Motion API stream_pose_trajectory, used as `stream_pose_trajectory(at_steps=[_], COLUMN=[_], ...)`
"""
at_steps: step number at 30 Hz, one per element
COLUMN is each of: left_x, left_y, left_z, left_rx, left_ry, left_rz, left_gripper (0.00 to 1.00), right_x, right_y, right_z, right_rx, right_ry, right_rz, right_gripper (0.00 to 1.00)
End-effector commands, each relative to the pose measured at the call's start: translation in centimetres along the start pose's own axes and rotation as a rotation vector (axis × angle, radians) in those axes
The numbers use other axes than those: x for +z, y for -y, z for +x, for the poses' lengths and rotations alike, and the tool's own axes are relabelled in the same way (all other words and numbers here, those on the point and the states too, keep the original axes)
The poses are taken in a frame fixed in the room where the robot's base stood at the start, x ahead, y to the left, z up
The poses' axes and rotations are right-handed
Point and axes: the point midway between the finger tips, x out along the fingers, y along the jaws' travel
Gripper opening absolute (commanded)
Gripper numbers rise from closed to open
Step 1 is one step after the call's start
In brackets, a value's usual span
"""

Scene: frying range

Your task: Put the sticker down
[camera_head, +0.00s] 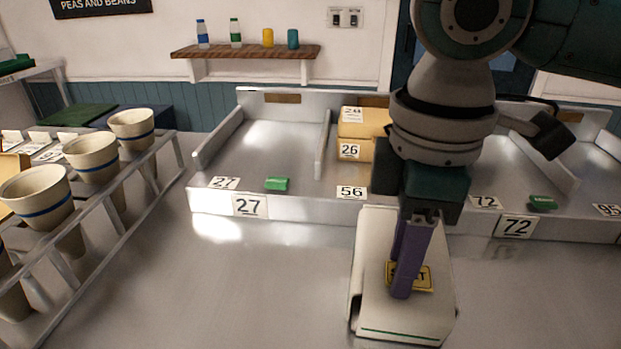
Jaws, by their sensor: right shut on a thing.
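A small yellow sticker (426,280) with dark lettering sits at the tips of my right gripper (402,293). The purple fingers are shut on it and hide part of its lettering. It is over a pale, flat-topped box (379,302) with a green line along its front edge. I cannot tell whether the sticker touches the box top. My left gripper is not in view.
Behind the box is a metal tray (290,208) with numbered compartments, holding green pieces (277,184) and cardboard boxes (361,131). A rack (107,222) of striped cups stands at the left. The counter (245,290) between rack and box is clear.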

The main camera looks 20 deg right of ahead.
Motion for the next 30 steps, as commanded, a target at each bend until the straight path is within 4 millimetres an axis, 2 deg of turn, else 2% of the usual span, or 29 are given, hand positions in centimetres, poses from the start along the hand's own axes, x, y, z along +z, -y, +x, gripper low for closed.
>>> stream_pose_trajectory(at_steps=[5,6,14,24,26,30], left_x=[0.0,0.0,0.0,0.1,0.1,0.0], left_y=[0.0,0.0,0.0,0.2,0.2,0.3], left_z=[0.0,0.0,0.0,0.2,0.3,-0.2], left_rx=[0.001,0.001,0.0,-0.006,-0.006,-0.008], left_ry=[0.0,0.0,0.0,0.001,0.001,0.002], left_rz=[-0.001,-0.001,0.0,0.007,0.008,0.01], left_gripper=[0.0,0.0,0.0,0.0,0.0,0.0], right_x=[0.1,0.1,0.1,0.1,0.1,0.0], right_y=[0.2,0.2,0.4,0.4,0.3,0.2], right_z=[0.5,0.6,0.7,0.4,-0.2,-3.4], right_rx=[-0.005,-0.005,-0.01,-0.012,-0.008,-0.005], right_ry=[0.003,0.003,0.006,0.006,0.006,0.002], right_rz=[-0.002,-0.002,-0.003,-0.004,-0.005,-0.003], right_gripper=[0.0,0.38,0.67,0.67,0.67,0.67])
